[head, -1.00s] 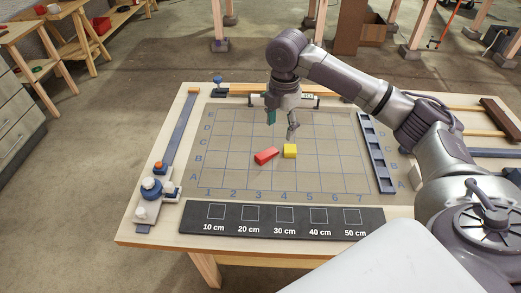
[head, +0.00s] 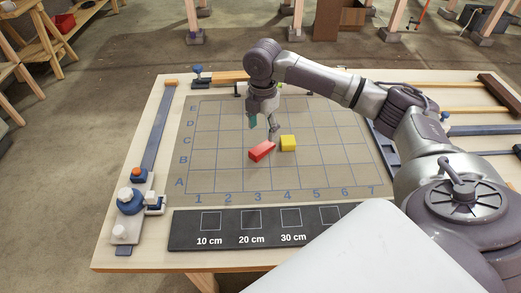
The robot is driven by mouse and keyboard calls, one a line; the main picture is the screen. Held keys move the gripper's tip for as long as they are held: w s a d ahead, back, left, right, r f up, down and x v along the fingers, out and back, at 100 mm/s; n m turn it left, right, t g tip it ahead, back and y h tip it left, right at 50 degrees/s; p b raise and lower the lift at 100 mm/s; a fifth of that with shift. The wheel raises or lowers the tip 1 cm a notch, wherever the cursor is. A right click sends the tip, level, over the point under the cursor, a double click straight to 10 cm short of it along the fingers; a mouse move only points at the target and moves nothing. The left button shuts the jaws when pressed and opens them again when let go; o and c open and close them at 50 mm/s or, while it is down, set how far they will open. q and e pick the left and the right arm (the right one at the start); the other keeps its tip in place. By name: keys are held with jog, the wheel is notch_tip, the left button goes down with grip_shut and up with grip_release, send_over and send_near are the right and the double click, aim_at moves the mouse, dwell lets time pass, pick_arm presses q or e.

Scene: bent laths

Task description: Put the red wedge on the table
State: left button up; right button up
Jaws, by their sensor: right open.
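The red wedge (head: 261,151) lies on the grid mat (head: 335,175) on the table (head: 118,240), around column 3 between rows B and C. My right gripper (head: 262,126) reaches in from the right and hangs just above and behind the wedge, fingers pointing down. It is open, with a gap between its two fingers, and holds nothing. It looks apart from the wedge. My left gripper does not show.
A yellow block (head: 288,143) lies close to the right of the wedge. A black strip with printed squares (head: 228,229) lies along the front. A clamp fixture with knobs (head: 132,205) stands at the left edge. The mat's left part is clear.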

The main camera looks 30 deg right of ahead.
aim_at(262, 147)
jog(key=f, duration=0.5)
jog(key=f+p, duration=0.1)
jog(key=f, duration=0.2)
jog(key=shift+w+d+f, duration=0.2)
jog(key=shift+w, duration=0.15)
jog(key=c, duration=1.2)
jog(key=shift+r, duration=0.1)
